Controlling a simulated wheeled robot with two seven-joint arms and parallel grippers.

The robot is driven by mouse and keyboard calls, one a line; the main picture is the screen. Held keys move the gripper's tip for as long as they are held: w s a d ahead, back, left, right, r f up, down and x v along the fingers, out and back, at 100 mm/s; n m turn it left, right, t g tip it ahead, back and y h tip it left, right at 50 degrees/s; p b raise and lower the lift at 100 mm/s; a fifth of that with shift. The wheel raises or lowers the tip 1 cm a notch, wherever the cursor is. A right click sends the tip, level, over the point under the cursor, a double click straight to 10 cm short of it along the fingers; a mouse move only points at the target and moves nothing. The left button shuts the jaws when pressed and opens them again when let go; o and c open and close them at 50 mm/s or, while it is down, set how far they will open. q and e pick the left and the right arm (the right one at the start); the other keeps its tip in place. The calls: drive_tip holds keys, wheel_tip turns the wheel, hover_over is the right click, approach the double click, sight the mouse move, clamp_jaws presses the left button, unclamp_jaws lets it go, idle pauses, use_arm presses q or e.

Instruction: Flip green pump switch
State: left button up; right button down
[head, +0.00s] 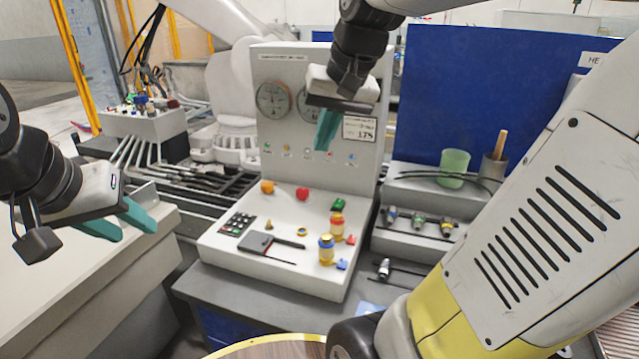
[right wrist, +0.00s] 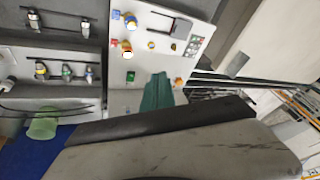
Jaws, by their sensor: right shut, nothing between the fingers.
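A green switch (head: 338,205) sits on the flat top of the white control console (head: 285,280), near its back right. It also shows in the right wrist view (right wrist: 131,77), to the left of my fingertips. My right gripper (head: 325,132) is shut and empty, with its teal fingers pointing down. In the head view it hangs in front of the upright gauge panel (head: 262,130), above the console top. In the right wrist view its fingers (right wrist: 158,90) look closed together. My left gripper (head: 130,228) is at the left, away from the console, with its two teal fingertips apart.
The console also bears a red button (head: 302,194), an orange knob (head: 267,187), a keypad (head: 238,224), a black lever plate (head: 256,244) and a yellow-and-blue connector (head: 326,250). A green cup (head: 453,168) stands on the right shelf before a blue board (head: 480,100).

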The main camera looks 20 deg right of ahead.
drive_tip(key=w+d+r+m+g, duration=0.25)
drive_tip(key=w+d, duration=0.45)
drive_tip(key=w, duration=0.4)
drive_tip(key=m+g+h, duration=0.2)
drive_tip(key=m, duration=0.1)
hover_over(341, 202)
drive_tip(key=w, duration=0.1)
drive_tip(key=f, duration=0.4)
drive_tip(key=shift+d, duration=0.35)
wheel_tip(341, 202, down, 24)
drive_tip(key=shift+f, duration=0.1)
drive_tip(key=shift+w+f, duration=0.1)
drive_tip(key=shift+f, duration=0.05)
drive_tip(key=shift+s+a+r, duration=0.4)
drive_tip(key=shift+s, duration=0.2)
